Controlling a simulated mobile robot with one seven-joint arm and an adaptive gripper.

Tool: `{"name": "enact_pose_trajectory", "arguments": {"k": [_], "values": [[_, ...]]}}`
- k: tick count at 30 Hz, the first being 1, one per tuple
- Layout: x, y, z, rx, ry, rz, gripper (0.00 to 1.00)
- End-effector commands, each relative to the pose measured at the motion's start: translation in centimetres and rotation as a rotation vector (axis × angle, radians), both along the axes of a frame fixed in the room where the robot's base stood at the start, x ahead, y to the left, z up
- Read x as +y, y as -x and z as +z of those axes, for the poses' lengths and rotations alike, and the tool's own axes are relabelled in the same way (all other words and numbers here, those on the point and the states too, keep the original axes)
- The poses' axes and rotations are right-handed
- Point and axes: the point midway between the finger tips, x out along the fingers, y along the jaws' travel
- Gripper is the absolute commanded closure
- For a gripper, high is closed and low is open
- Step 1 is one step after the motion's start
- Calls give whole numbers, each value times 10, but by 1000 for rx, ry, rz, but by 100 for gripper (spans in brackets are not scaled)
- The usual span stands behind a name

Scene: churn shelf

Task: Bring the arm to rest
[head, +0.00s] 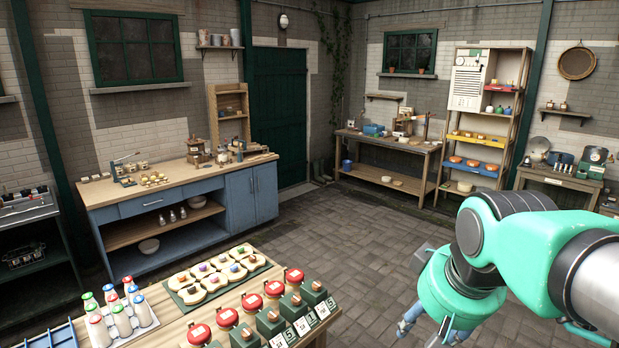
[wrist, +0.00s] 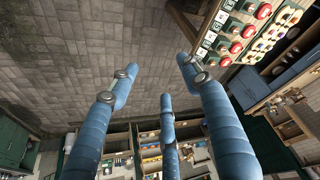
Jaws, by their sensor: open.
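My arm reaches in from the right edge of the head view, with its teal and black wrist bent downward. My gripper (head: 425,326) hangs low over the paved floor, to the right of the near table, its tips partly cut off by the bottom edge. In the wrist view its blue padded fingers (wrist: 157,82) are spread wide apart. Nothing is between them, and the gripper is open and empty. It touches nothing that I can see.
The near table (head: 337,311) holds red-topped devices (head: 273,288), a green board (head: 263,262) of bread-like slices and a tray of bottles (head: 122,320). A blue workbench (head: 253,195) and a tall shelf (head: 515,130) stand behind. The paved floor (head: 350,234) between is clear.

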Motion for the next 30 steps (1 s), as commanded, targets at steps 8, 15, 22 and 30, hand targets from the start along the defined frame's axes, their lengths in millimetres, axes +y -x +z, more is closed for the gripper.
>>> {"name": "enact_pose_trajectory", "arguments": {"k": [8, 15, 22, 30], "values": [[-7, 65, -37, -44, -38, -94, 52], [-10, 94, -59, -66, -59, -144, 52], [-10, 99, -64, -68, -64, -154, 52], [-10, 99, -64, -68, -64, -153, 52]]}}
